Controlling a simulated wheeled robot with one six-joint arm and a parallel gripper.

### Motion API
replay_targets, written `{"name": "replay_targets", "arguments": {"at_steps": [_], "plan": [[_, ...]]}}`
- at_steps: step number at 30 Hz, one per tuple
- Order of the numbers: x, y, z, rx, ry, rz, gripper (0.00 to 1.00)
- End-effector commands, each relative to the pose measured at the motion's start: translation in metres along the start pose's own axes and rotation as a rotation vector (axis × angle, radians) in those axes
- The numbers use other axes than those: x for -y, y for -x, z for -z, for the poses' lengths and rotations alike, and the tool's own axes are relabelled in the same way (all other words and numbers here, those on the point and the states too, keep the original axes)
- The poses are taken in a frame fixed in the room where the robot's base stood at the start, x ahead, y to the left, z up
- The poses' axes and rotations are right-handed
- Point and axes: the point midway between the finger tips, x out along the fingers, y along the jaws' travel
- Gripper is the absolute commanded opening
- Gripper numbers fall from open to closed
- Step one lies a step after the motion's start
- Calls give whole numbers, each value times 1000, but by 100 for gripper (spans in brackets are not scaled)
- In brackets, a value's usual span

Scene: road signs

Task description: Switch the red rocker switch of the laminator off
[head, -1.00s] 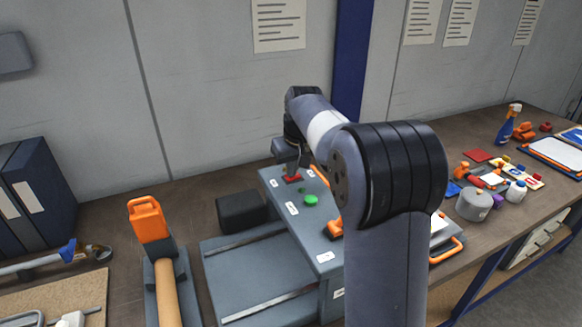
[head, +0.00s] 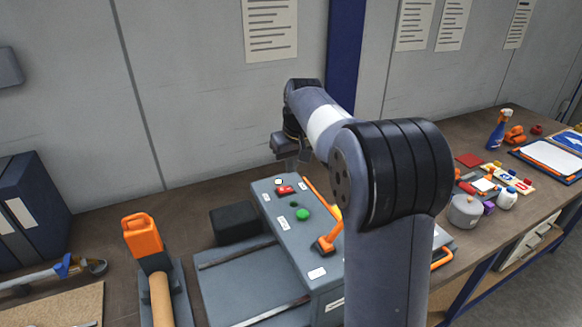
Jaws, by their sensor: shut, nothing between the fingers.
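The laminator (head: 270,210) is a grey machine on the bench, with a control panel on top. The red rocker switch (head: 286,190) sits near the back end of the panel, and its top shows clearly. Which way it is tipped is too small to tell. A round green button (head: 302,214) is in front of it. My gripper (head: 291,165) is shut and empty, just above and behind the red switch, seemingly apart from it. My arm hides part of the laminator's right side.
An orange-handled lever (head: 325,245) stands at the panel's right side. A black block (head: 235,222) is left of the laminator. An orange-topped tool with a roll (head: 143,235) lies further left. A grey pot (head: 464,211) and several small items crowd the right bench.

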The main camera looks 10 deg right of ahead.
Motion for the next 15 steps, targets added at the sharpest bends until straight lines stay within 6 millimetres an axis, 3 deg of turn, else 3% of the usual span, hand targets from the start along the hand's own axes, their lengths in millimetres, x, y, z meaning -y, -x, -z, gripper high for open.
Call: {"name": "replay_targets", "arguments": {"at_steps": [9,15], "plan": [[-5,66,-1,-7,-1,-2,0],[-6,84,-1,-4,-1,-1,0]]}}
